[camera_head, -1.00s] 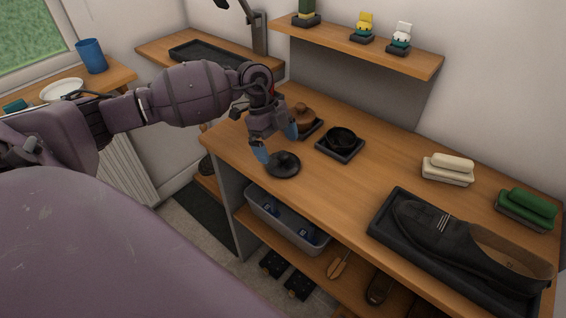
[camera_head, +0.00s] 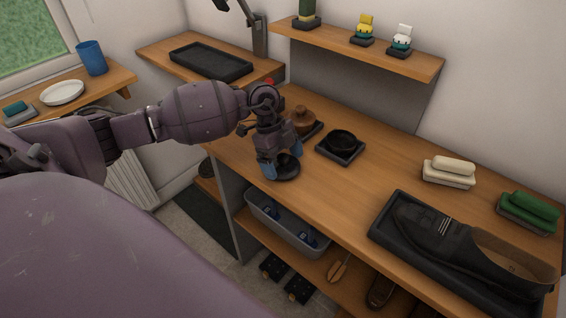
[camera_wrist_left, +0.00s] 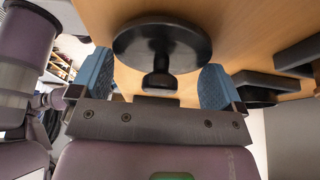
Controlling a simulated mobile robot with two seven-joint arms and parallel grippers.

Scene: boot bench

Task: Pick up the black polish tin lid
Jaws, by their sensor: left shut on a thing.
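The black polish tin lid (camera_head: 287,173) is a round dark disc with a knob, at the left front of the bench top. In the left wrist view the lid (camera_wrist_left: 140,45) lies ahead of the fingers, its knob (camera_wrist_left: 160,80) pointing back between them. My left gripper (camera_head: 283,164) is shut on the lid, with a blue finger at either side; the exact contact is hard to see. The lid appears at bench height; any lift cannot be told. An open black tin (camera_head: 341,138) sits on a small dark tray behind and right. My right gripper is out of view.
A brown lidded tin (camera_head: 303,117) stands close behind the gripper. A black shoe (camera_head: 430,225) lies in a dark tray at the right front, with cream (camera_head: 449,171) and green (camera_head: 528,207) brushes behind it. A shelf (camera_head: 350,45) overhangs the back. Mid-bench is clear.

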